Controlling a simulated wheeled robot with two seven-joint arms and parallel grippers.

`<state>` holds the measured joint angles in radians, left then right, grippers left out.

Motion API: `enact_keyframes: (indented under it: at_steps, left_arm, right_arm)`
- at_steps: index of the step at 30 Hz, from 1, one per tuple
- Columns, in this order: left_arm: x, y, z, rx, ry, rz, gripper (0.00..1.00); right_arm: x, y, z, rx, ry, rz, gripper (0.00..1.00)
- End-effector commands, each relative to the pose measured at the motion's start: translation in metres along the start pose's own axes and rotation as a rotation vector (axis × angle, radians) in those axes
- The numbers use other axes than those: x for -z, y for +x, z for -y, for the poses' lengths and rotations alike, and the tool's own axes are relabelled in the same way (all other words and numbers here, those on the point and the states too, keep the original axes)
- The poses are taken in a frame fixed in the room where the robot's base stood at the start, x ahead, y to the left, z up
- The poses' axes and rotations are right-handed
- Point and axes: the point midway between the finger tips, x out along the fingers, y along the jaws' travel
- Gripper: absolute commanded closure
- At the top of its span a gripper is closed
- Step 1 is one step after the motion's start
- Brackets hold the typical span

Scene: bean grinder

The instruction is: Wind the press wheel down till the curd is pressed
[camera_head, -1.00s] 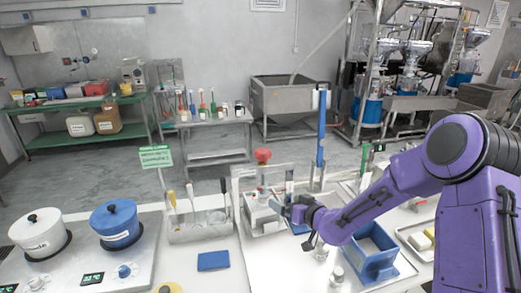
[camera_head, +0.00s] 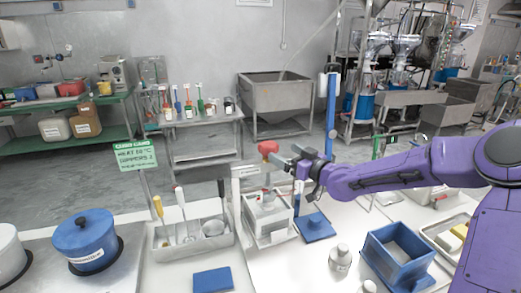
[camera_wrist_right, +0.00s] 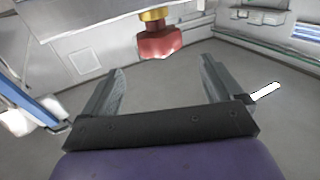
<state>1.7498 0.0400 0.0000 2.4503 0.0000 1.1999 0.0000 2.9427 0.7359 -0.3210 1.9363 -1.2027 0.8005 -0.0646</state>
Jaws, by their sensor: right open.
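The press is a white frame (camera_head: 251,222) with a red wheel (camera_head: 268,148) on top of its vertical screw. The curd inside the frame is too small to make out. My right gripper (camera_head: 287,163) is just right of the wheel, at about its height. In the right wrist view the red wheel (camera_wrist_right: 160,43) hangs from a brass collar, beyond and between the two spread fingers (camera_wrist_right: 160,88). The fingers are open, with nothing between them. My left gripper is not in view.
A blue plate (camera_head: 315,227) lies right of the press, near a tall blue post (camera_head: 331,120). A blue square mould (camera_head: 395,255) stands further right. A utensil tray (camera_head: 193,237) is left of the press, with a blue pot (camera_head: 84,238) beyond it.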

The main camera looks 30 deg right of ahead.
Motion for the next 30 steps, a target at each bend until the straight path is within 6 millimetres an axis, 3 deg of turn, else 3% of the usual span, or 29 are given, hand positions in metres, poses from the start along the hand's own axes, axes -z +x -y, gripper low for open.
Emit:
enact_keyframes:
  at_steps: [7, 9, 18, 24, 30]
  left_arm:
    - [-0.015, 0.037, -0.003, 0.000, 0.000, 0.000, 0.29]
    - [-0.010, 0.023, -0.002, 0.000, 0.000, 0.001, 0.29]
    - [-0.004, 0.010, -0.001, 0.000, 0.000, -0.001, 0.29]
    - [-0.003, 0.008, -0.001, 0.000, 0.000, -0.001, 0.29]
    - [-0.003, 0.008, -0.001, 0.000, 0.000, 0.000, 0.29]
  right_arm:
    - [-0.010, 0.026, -0.001, -0.001, 0.006, -0.008, 0.07]
    - [0.001, 0.040, 0.000, 0.000, -0.002, 0.003, 0.07]
    - [0.002, 0.092, 0.000, 0.001, -0.003, 0.003, 0.07]
    - [0.001, 0.106, 0.001, 0.002, 0.000, 0.000, 0.07]
    - [0.000, 0.106, 0.001, 0.002, 0.000, -0.001, 0.07]
